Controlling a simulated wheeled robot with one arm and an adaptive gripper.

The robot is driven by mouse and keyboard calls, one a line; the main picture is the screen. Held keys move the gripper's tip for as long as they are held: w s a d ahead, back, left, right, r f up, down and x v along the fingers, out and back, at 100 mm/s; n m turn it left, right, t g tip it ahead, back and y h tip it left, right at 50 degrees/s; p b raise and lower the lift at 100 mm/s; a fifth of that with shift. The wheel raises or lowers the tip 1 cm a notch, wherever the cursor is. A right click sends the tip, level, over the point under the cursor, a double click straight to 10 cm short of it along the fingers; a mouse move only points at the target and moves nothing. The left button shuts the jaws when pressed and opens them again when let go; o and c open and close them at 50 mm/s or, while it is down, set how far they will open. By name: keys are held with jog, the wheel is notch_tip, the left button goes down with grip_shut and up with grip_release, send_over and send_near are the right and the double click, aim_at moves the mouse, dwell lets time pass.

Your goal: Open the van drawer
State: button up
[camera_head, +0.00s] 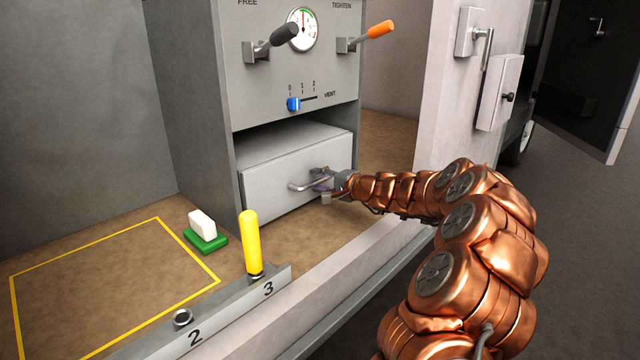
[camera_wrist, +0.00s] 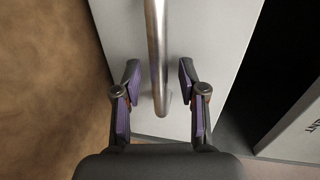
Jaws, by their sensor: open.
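The van drawer (camera_head: 290,180) is a light grey box front low in the grey cabinet. Its top face shows behind the front panel. It carries a metal bar handle (camera_head: 304,186). My gripper (camera_head: 322,184) is at the right part of the handle. In the wrist view the handle (camera_wrist: 157,50) runs between the two open fingers of my gripper (camera_wrist: 160,95), with a gap on each side. The drawer front (camera_wrist: 215,45) lies behind the fingers. The far end of the handle is out of the wrist view.
Above the drawer are a dark lever (camera_head: 285,35), an orange lever (camera_head: 378,30), a gauge (camera_head: 302,30) and a blue vent slider (camera_head: 293,104). A yellow peg (camera_head: 251,240) stands in the numbered rail (camera_head: 220,318). A white block on a green base (camera_head: 205,238) sits beside the yellow outline.

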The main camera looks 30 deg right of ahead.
jog(key=shift+w, duration=0.1)
grip_shut()
dwell(0.3)
dwell(0.4)
